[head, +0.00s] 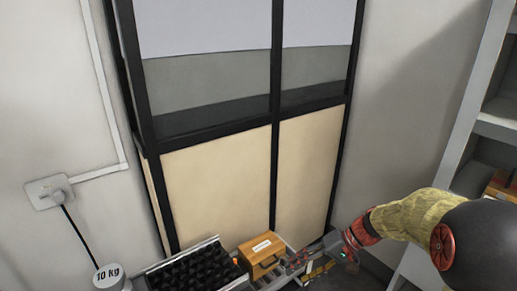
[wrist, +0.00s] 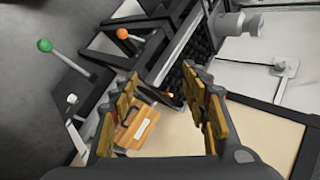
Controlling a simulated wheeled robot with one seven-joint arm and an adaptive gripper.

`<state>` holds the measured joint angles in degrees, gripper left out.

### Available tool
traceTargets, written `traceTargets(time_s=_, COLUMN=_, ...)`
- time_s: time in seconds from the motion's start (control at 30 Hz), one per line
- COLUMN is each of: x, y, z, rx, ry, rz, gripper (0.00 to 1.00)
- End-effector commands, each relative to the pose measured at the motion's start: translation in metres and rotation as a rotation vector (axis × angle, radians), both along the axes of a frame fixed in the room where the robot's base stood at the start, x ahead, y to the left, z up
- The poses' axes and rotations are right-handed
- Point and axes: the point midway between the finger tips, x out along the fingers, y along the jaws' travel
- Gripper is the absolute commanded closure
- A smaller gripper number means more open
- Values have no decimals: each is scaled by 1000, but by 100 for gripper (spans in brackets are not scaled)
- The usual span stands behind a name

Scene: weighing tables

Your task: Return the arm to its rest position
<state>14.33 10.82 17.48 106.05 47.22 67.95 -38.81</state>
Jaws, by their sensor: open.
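My gripper (head: 312,265) is at the lower right in the head view, at the end of my arm that reaches in from the right. In the wrist view its two yellow-padded fingers (wrist: 162,75) stand wide apart with nothing held between them. A wooden box (head: 262,252) with a dark handle and a white label sits just left of the gripper in the head view. The box (wrist: 138,128) also shows beyond the fingers in the wrist view, partly covered by the left finger. The gripper appears apart from it.
A black ridged conveyor-like bed (head: 192,268) lies left of the box. A 10 kg weight (head: 108,276) stands at the lower left. A black-framed partition (head: 275,130) rises behind. Shelves (head: 500,125) stand at the right, near my arm. A green-knobbed lever (wrist: 45,46) shows in the wrist view.

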Motion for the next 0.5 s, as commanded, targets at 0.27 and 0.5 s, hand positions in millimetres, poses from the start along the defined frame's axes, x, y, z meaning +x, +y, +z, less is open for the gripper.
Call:
traceTargets(time_s=0.27, x=-76, y=-2, z=73, rx=-262, ry=-73, rz=29, gripper=54)
traceTargets(time_s=0.5, x=-137, y=-16, z=117, rx=-471, ry=-181, rz=3, gripper=54)
